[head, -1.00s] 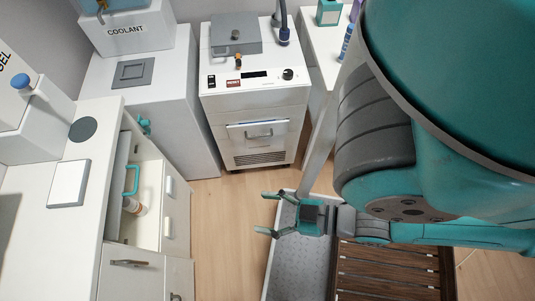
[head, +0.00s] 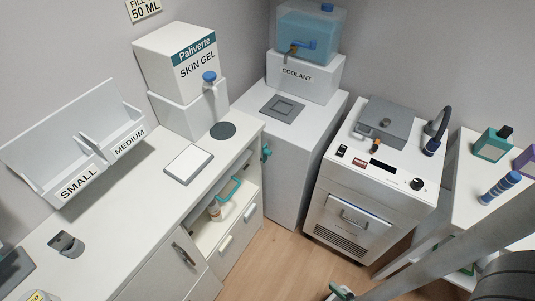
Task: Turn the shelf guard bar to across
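A teal bar (head: 229,188) shows at the open shelf compartment (head: 243,199) in the white counter. It looks like the shelf guard bar, and it slants up to the right in the picture. A small bottle (head: 214,209) with an orange-brown part stands inside, by the bar's lower end. A teal fitting (head: 266,152) sits at the right end of the counter, and I cannot tell whether it belongs to the bar. Only a teal bit of my gripper (head: 341,292) shows at the bottom edge, well apart from the bar. Its fingers are mostly cut off.
The counter carries a white pad (head: 189,164), a dark disc (head: 222,130), a skin gel box (head: 182,62) and a tray rack (head: 75,150). A coolant tank (head: 305,75) and a white machine cart (head: 372,190) stand to the right. Wood floor (head: 270,255) between them is clear.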

